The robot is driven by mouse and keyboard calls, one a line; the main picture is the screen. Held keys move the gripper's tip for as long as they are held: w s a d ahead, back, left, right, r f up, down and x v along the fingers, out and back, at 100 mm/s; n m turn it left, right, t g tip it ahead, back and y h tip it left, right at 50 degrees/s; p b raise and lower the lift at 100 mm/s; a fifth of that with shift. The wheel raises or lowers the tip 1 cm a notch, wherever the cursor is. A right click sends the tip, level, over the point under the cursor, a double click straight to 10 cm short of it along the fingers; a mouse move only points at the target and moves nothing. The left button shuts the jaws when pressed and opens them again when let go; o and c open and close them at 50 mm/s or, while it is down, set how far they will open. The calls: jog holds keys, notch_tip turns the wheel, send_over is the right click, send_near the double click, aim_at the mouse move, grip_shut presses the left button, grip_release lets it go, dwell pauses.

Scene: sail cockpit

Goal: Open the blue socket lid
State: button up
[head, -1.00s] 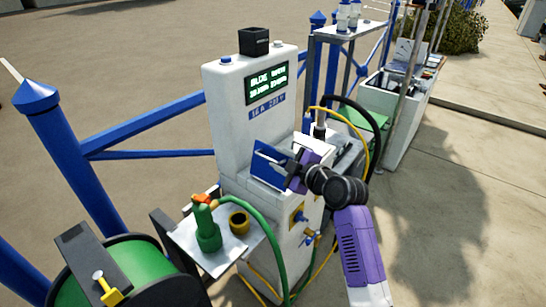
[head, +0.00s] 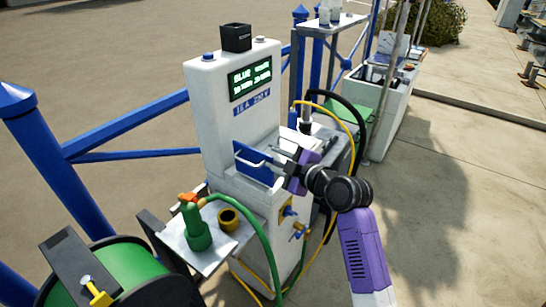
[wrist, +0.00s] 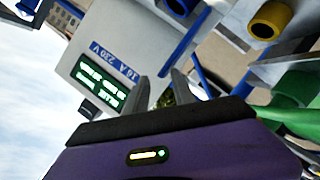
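The blue socket lid (head: 247,171) is a flat panel on the front of the white pedestal, below the "16 A 230 V" label. It is slanted, with a pale bar-like handle across it. How far it stands from the socket cannot be told. My gripper (head: 265,157) is just right of the lid, its fingers reaching towards it. In the wrist view my gripper (wrist: 161,90) has its two grey fingers apart, with nothing clearly held. The lid shows there nearly edge-on as a blue strip (wrist: 186,45) just beyond the fingertips. Contact cannot be told.
The white pedestal (head: 205,110) has a lit green display (head: 250,78). A side shelf (head: 176,238) holds a green nozzle (head: 196,228) and a brass ring (head: 229,219). Green and yellow hoses hang below. A hose reel (head: 130,275) is at lower left; open paving lies right.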

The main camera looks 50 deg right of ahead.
jog(key=v, duration=0.6)
jog(key=shift+s+a+f, duration=0.2)
jog(key=shift+s+a, duration=0.05)
dwell(0.3)
dwell(0.8)
notch_tip(320, 180, up, 4)
jog(key=s+d+m+t+h, duration=0.1)
jog(key=d+m+h, duration=0.2)
jog(key=m, duration=0.2)
jog(key=s+a+f+m+y, duration=0.1)
jog(key=s+a+f+y, duration=0.2)
jog(key=s+a, duration=0.9)
jog(key=s+a+f+m+y, duration=0.1)
jog(key=s+a+f+y, duration=0.2)
jog(key=s+a, duration=0.9)
jog(key=a+f, duration=0.2)
jog(key=a, duration=0.5)
jog(key=shift+s+f+g+y, duration=0.3)
jog(key=shift+f+y, duration=0.1)
